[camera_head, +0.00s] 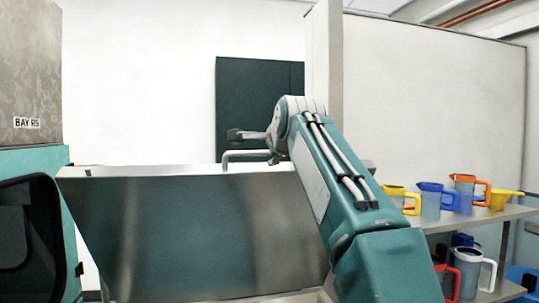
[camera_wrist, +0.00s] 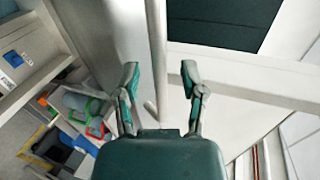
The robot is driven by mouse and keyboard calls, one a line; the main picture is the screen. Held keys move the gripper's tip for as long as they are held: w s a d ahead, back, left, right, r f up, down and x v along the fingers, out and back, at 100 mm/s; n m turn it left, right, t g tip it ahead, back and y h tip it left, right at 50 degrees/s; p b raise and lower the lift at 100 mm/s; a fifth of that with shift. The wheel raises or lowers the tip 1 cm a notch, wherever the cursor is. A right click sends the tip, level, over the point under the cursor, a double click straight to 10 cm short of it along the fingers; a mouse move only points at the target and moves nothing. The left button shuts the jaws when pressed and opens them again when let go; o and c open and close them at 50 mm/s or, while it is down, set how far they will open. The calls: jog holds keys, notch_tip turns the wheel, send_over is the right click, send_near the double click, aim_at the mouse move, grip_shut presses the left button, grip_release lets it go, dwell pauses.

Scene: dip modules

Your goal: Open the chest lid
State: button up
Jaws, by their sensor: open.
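The chest's brushed steel lid (camera_head: 190,230) stands raised and steep in the head view, its broad face toward me. A pale bar handle (camera_head: 246,153) sits at its top edge. In the wrist view my gripper (camera_wrist: 160,78) is open, with one finger on each side. A pale bar (camera_wrist: 156,60) shows between the fingers and looks like the handle, but its depth is unclear. My arm hides the lid's right side.
A shelf (camera_head: 465,222) at the right holds jugs and a yellow funnel (camera_head: 500,199), with more jugs below. A teal cabinet (camera_head: 40,160) with a dark opening stands at the left. A dark door panel (camera_head: 255,90) is on the back wall. The space above the lid's left part is clear.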

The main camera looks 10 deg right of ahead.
jog(key=v, duration=1)
jog(key=shift+a, duration=0.1)
jog(key=shift+w+f, duration=0.2)
grip_shut()
jog(key=w+d+f+t, duration=0.1)
jog(key=w+f+t, duration=0.2)
jog(key=w+f, duration=0.1)
jog(key=t, duration=0.4)
send_near(273, 179)
jog(key=w, duration=0.1)
jog(key=s+f+t, duration=0.3)
jog(key=s+f, duration=0.2)
jog(key=x, duration=1.3)
jog(key=shift+w, duration=0.3)
